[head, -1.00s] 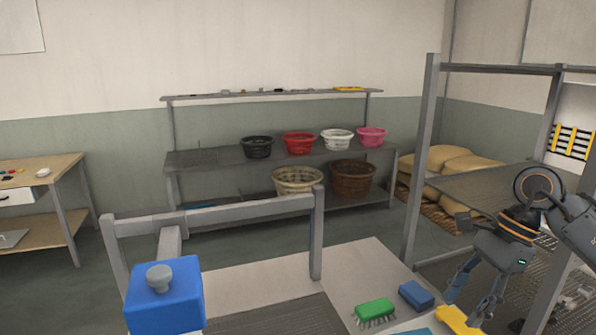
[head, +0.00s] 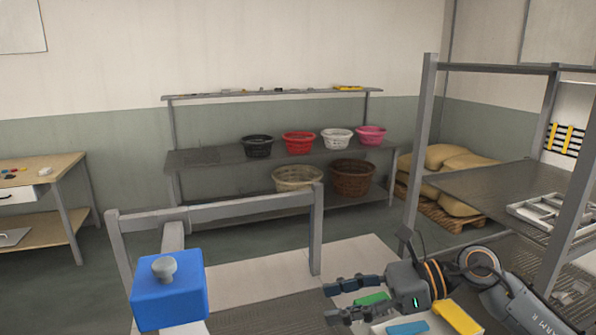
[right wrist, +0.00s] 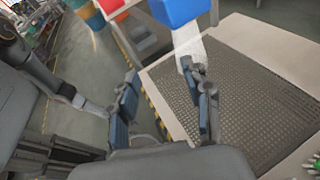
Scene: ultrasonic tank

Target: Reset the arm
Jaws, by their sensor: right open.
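My right arm comes in from the lower right in the head view. My right gripper (head: 332,302) points left, with its fingers apart and nothing between them, above the work surface (head: 285,268). In the right wrist view the two fingers (right wrist: 165,88) stand apart, with floor and the ridged tray surface (right wrist: 265,85) beyond. The green brush (head: 372,299) is partly hidden by the gripper. My left gripper is not in view.
A blue block with a grey knob (head: 170,295) stands at front left beside a grey frame (head: 235,208). A yellow item (head: 457,317) and a blue item (head: 408,328) lie under the right arm. A metal rack (head: 420,150) stands close on the right.

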